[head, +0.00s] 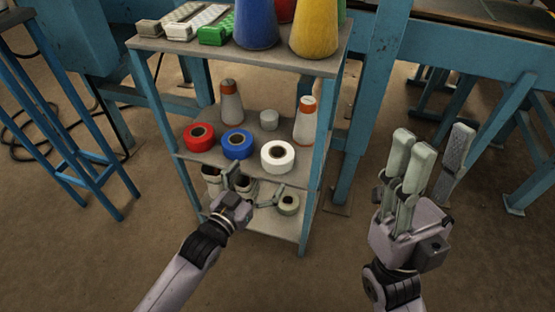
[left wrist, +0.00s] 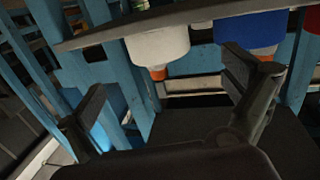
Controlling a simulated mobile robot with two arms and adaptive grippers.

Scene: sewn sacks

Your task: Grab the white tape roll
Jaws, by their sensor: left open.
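The white tape roll (head: 278,156) lies flat on the middle shelf (head: 205,160) at its front right, beside a blue roll (head: 238,144). My left gripper (head: 252,186) is open and empty in front of the shelf unit, apart from the roll. In the left wrist view, which looks upside down, the white roll (left wrist: 158,44) shows above the gap between the open fingers (left wrist: 167,100). The blue roll (left wrist: 250,30) shows to its right there, partly behind a finger. My right gripper (head: 430,160) is open and empty, well right of the shelf.
A red roll (head: 199,137) and two orange-tipped cones (head: 231,103) share the middle shelf. Large blue (head: 256,22) and yellow (head: 315,28) cones stand on top. A blue shelf post (head: 316,165) stands right of the white roll.

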